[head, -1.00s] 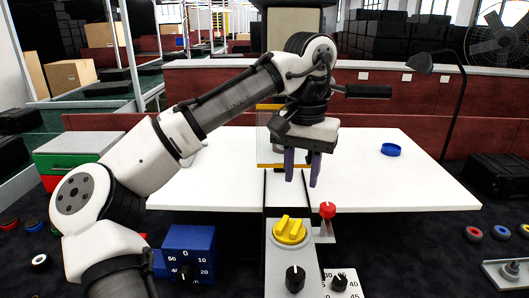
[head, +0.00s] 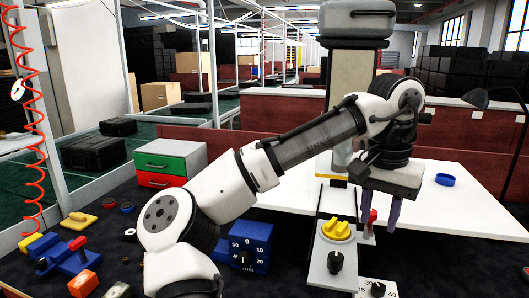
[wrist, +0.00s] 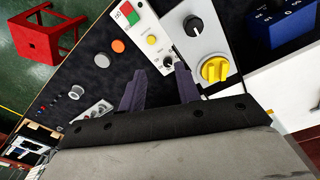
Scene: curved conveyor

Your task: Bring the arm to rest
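My white and grey arm crosses the head view from the lower left, bent at its joints. My gripper (head: 380,212) hangs from it with its two purple fingers pointing down over the near edge of the white table (head: 290,197). The fingers are apart, with nothing between them. In the wrist view my gripper (wrist: 158,88) also shows its fingers spread and empty, above the dark worktop with its control panels. The fingers look clear of the panels, but the exact height cannot be told.
A blue dial box (head: 250,246) and a red-green drawer box (head: 170,162) stand left. A blue ring (head: 445,180) lies on the table.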

